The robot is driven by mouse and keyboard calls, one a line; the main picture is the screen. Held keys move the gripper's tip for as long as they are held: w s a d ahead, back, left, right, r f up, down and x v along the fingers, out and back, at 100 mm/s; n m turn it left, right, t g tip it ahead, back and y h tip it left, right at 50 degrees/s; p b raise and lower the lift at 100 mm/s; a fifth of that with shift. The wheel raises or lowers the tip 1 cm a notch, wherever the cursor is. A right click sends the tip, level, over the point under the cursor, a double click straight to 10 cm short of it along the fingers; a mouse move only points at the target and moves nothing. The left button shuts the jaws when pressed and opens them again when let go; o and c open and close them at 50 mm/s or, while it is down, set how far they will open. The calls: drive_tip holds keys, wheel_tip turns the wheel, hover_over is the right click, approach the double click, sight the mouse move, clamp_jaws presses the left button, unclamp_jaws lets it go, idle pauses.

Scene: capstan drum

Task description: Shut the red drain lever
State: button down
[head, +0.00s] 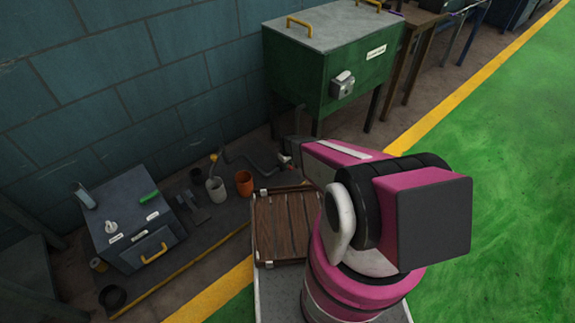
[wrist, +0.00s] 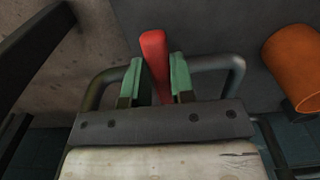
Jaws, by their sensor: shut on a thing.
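The red drain lever (wrist: 155,50) shows in the wrist view as a red bar between the two green fingers of my gripper (wrist: 157,75). The fingers are closed on it from both sides, and its rounded end sticks out beyond their tips. Its lower part is hidden behind the gripper. In the head view my pink arm reaches toward the dark bent pipe by the wall, and the gripper is mostly hidden there. A small reddish spot shows at the arm's far end, too small to identify.
An orange cup (head: 244,183) stands close by and also shows in the wrist view (wrist: 296,68). A grey cup (head: 216,188) is beside it. A green cabinet (head: 335,70) stands behind. A grey box (head: 130,225) is at left. The green floor (head: 500,140) at right is clear.

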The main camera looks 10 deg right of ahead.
drive_tip(key=c, duration=1)
unclamp_jaws()
drive_tip(key=shift+o, duration=0.2)
drive_tip(key=shift+r, duration=0.1)
wheel_tip(320, 180, up, 11)
drive_tip(key=shift+f, duration=0.2)
drive_tip(key=s+d+r+m, duration=0.3)
drive_tip(key=s+r, duration=0.6)
drive_tip(key=r, duration=0.5)
drive_tip(key=s+d+r+m, duration=0.3)
drive_tip(key=s+r, duration=0.7)
drive_tip(key=r, duration=0.5)
drive_tip(key=shift+s+d+m, duration=0.15)
drive_tip(key=shift+d+m, duration=0.25)
drive_tip(key=shift+m, duration=0.1)
